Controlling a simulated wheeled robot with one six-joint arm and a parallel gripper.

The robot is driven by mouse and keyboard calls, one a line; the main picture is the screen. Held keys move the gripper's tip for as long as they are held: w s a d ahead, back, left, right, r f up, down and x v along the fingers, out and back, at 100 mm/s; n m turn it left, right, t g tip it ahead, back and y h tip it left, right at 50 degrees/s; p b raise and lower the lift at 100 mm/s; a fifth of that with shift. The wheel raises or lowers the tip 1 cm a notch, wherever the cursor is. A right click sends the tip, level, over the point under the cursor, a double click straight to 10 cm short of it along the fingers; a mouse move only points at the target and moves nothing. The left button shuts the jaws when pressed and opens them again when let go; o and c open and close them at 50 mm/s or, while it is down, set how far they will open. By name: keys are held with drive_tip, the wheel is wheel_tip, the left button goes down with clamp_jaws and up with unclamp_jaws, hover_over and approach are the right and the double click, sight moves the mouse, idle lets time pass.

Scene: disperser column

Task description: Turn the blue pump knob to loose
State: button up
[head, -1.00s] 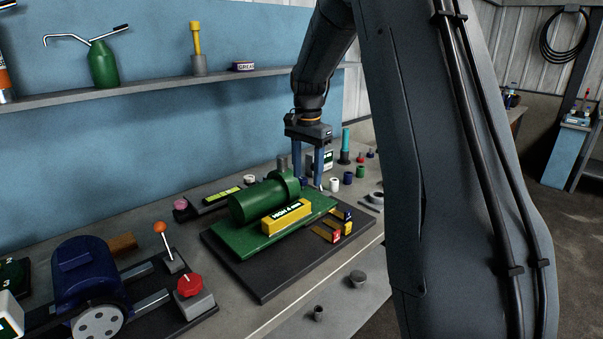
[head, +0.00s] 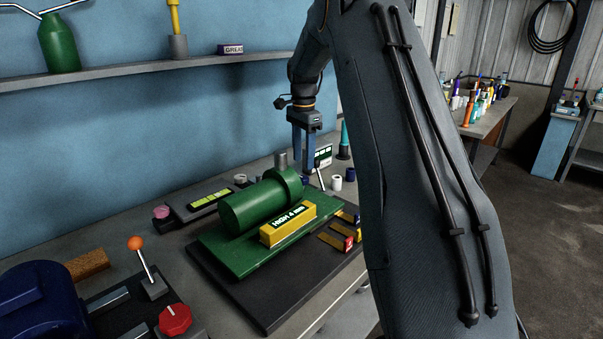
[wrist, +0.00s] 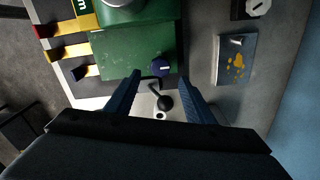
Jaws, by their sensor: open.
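The blue pump knob (wrist: 160,68) is a small dark blue round knob with a pale mark, at the edge of the green pump plate (wrist: 118,58) in the wrist view. In the head view the knob (head: 304,181) shows only as a small dark blue patch just below the fingers. My gripper (wrist: 160,88) is open and empty, its two blue fingers spread to either side of the knob's line in the picture. In the head view my gripper (head: 304,171) points down over the far right end of the green pump (head: 255,205). I cannot tell whether the fingertips touch anything.
A dark lever with a ball end (wrist: 165,102) lies between the fingers in the wrist view. A small display box (head: 323,157) stands close behind the gripper. White and blue cups (head: 337,183) stand to the right.

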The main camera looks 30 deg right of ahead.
sight(303, 177)
drive_tip(key=shift+a+f+p, duration=0.15)
drive_tip(key=shift+f+p, duration=0.75)
drive_tip(key=shift+f, duration=2.2)
drive_tip(key=c, duration=1.1)
